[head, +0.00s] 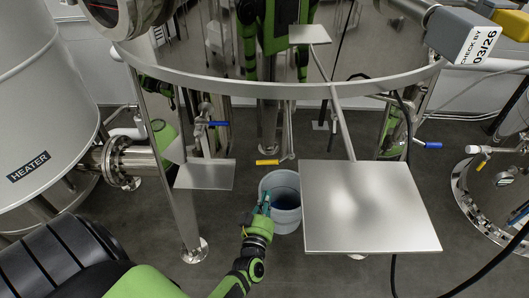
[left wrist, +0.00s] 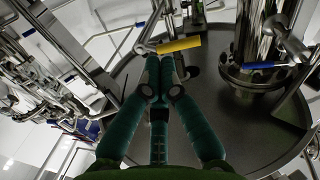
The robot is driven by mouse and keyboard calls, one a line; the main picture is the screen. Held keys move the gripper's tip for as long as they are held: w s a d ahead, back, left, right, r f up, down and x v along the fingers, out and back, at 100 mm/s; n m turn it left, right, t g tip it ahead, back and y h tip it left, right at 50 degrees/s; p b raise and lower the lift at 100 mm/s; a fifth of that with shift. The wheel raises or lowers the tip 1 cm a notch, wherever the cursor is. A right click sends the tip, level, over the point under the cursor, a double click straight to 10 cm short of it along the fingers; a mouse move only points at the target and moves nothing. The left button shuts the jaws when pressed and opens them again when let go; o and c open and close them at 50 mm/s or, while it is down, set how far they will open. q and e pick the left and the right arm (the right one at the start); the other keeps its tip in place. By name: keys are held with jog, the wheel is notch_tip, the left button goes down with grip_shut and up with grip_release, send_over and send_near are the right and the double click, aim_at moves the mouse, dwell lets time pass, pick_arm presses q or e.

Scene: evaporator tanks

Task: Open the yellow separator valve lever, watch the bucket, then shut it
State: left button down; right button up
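The yellow separator valve lever (head: 267,162) sits on a thin pipe below the tank rim, in the middle of the head view. It also shows in the left wrist view (left wrist: 180,45), lying roughly crosswise just beyond my fingertips. A grey bucket (head: 288,215) stands on the floor below and slightly right of the lever; its inside looks bluish, and I cannot tell a liquid level. My left gripper (head: 264,200), with teal fingers, overlaps the bucket's left side in the head view. In the left wrist view its fingertips (left wrist: 158,62) come together with nothing between them, apart from the lever.
Two square metal plates, a large one (head: 365,207) at right and a small one (head: 205,174) at left, flank the bucket. Blue levers (head: 215,123) and (head: 430,144) sit on either side. The heater tank (head: 45,110) is at left. Steel legs and a black cable stand nearby.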

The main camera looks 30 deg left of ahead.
pick_arm(q)
notch_tip(320, 180, up, 9)
jog(key=a+n+y+p, duration=0.1)
jog(key=y+p, duration=0.1)
jog(key=y, duration=0.2)
pick_arm(e)
jog(key=s+d, duration=0.2)
jog(key=s, duration=0.6)
pick_arm(q)
jog(key=b, duration=0.3)
send_over(262, 161)
jog(key=s, duration=0.1)
jog(key=shift+s+d+f+b, duration=0.1)
jog(key=shift+d+f+b, duration=0.2)
jog(key=shift+f+b, duration=0.55)
jog(key=shift+s+d+f+b, duration=0.1)
jog(key=shift+d+f+b, duration=0.15)
jog(key=shift+f+b, duration=0.55)
pick_arm(e)
notch_tip(262, 161, down, 7)
jog(key=shift+s+d+f+g, duration=0.2)
jog(key=shift+s+g, duration=0.05)
jog(key=shift+g, duration=0.05)
pick_arm(q)
jog(key=shift+r, duration=0.15)
